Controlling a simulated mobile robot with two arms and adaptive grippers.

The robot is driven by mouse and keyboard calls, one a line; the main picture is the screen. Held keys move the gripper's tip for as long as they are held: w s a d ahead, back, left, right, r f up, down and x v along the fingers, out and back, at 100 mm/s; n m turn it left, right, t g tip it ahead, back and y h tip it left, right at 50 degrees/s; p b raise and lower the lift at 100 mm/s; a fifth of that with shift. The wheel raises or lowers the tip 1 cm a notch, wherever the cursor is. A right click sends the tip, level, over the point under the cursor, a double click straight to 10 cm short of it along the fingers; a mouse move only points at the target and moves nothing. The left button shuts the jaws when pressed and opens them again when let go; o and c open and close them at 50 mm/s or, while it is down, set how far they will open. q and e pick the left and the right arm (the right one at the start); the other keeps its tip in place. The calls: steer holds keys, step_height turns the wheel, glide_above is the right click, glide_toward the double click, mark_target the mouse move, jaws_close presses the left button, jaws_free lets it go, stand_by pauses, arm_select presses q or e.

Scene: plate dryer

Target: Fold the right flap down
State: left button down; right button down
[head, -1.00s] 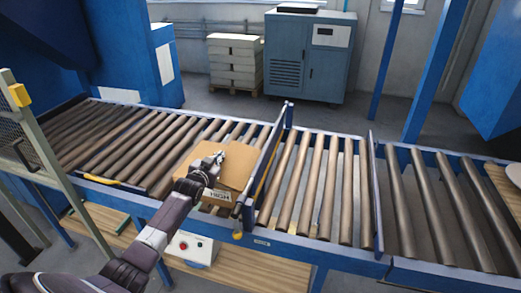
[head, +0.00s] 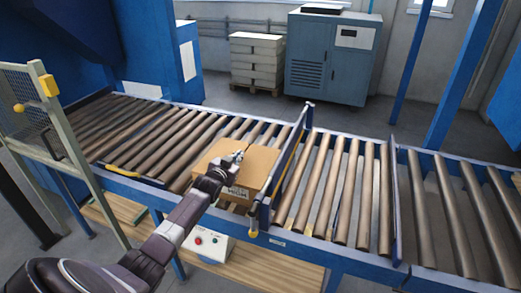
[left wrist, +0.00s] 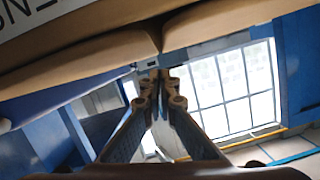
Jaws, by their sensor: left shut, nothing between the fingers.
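A brown cardboard box (head: 262,160) sits on the roller conveyor, left of a blue crossbar, with printing on its near side. Its top looks nearly flat in the head view; I cannot clearly make out the right flap. My left gripper (head: 239,156) is over the left part of the box top, shut and empty. In the left wrist view, the closed fingertips (left wrist: 158,76) are close to the edges of two cardboard panels (left wrist: 90,48) that meet at a gap. I cannot tell whether they touch. My right gripper is not in view.
The blue crossbar (head: 291,160) stands close to the box's right side. Bare rollers (head: 335,185) lie beyond it. A mesh guard (head: 45,125) is at the left, and a control box with buttons (head: 208,246) is below the conveyor.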

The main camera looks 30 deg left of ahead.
arm_select(q)
step_height(320, 180, up, 5)
steer(key=p, duration=0.3)
steer(key=shift+w+f, duration=0.1)
steer(key=shift+f, duration=0.05)
steer(key=shift+s+d+f+b, duration=0.2)
steer(key=shift+s+f+b, duration=0.25)
steer(key=shift+s, duration=0.3)
steer(key=v, duration=0.7)
steer(key=shift+s+a+b, duration=0.2)
steer(key=shift+s+b, duration=0.1)
steer(key=shift+b, duration=0.1)
steer(key=shift+s+d+r, duration=0.1)
steer(key=shift+s+r, duration=0.2)
steer(key=shift+s, duration=0.25)
